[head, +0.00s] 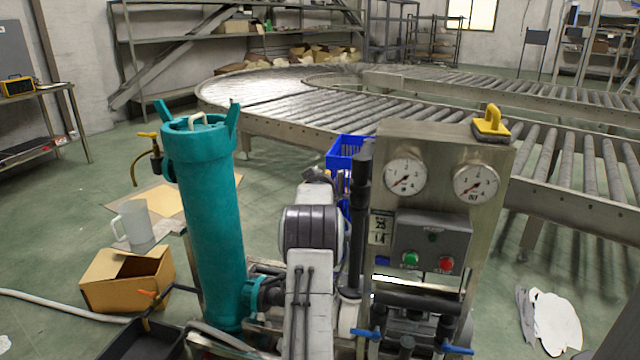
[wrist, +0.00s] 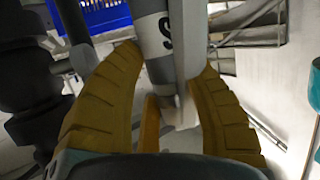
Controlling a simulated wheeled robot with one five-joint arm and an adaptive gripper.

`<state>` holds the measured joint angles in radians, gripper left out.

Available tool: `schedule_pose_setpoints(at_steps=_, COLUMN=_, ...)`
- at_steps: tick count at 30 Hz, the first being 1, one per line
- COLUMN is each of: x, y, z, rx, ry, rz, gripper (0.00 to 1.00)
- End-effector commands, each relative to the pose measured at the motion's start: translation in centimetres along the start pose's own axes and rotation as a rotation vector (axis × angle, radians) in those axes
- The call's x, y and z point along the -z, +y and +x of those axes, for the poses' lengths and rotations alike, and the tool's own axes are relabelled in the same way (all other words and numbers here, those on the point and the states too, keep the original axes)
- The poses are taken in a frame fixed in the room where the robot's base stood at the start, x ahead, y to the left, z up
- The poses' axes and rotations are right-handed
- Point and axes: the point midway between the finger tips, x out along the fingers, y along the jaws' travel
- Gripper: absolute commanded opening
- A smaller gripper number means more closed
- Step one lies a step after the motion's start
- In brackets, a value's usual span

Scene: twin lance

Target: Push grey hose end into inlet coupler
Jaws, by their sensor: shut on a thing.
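In the wrist view, the two ridged tan fingers of my gripper (wrist: 165,68) are closed around a grey tubular piece, which appears to be the grey hose end (wrist: 152,12). It has a white band with a dark letter S and runs up out of the picture between the fingers. A pale tip and an orange strip show below it, near the palm. In the head view, my arm stands at bottom centre and hides the held piece. I cannot pick out the inlet coupler for certain in either view.
A teal filter cylinder (head: 205,210) stands left of my arm. A steel panel with two gauges (head: 405,178) and green and red buttons stands right, a yellow-handled block (head: 491,124) on top. A dark upright pipe (head: 358,220) is close by. A blue crate (head: 345,150) and roller conveyor lie behind.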

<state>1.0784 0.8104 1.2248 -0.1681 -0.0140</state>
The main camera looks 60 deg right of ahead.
Motion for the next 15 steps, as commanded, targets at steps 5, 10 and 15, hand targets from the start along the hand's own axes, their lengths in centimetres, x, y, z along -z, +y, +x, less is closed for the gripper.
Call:
schedule_pose_setpoints(at_steps=5, x=-1.4, y=0.0, z=0.5, rx=0.0, ry=0.002, rz=0.0, gripper=0.08)
schedule_pose_setpoints(at_steps=10, x=-2.7, y=0.0, z=0.8, rx=0.0, ry=0.003, rz=0.0, gripper=0.08)
schedule_pose_setpoints(at_steps=15, x=-3.5, y=-0.1, z=1.1, rx=0.0, ry=0.002, rz=0.0, gripper=0.08)
